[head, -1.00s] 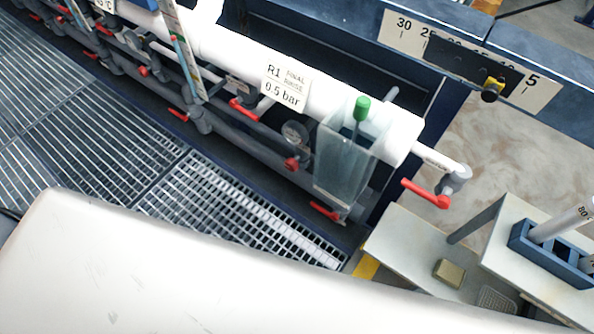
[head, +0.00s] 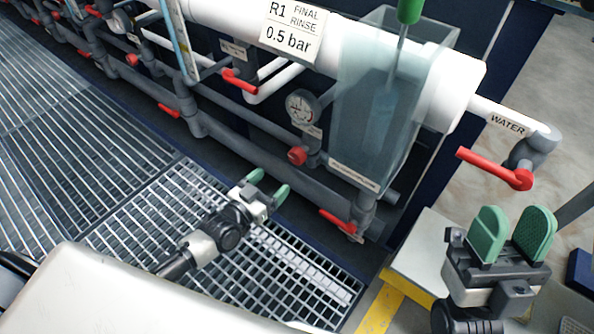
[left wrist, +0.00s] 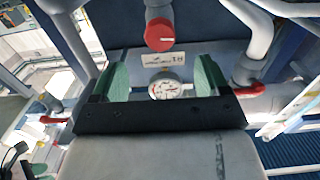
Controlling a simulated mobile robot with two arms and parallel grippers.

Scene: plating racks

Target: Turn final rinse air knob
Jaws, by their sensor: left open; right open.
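A round red knob (head: 297,155) sits on the grey pipework under the white pipe with the "R1 final rinse 0.5 bar" label (head: 291,31). A round pressure gauge (head: 301,107) is just above it. My left gripper (head: 269,183) is open and empty, below and left of the knob and apart from it. In the left wrist view the red knob (left wrist: 159,35) is beyond the open fingers, near the top middle, with the gauge (left wrist: 166,89) showing between the fingers. My right gripper (head: 514,228) is open and empty at the lower right, away from the knob.
Red lever handles (head: 338,222) sit on nearby pipes, one by the "water" label (head: 507,124). A clear tank (head: 375,110) with a green-topped rod (head: 409,12) stands right of the gauge. Floor grating (head: 110,150) lies left.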

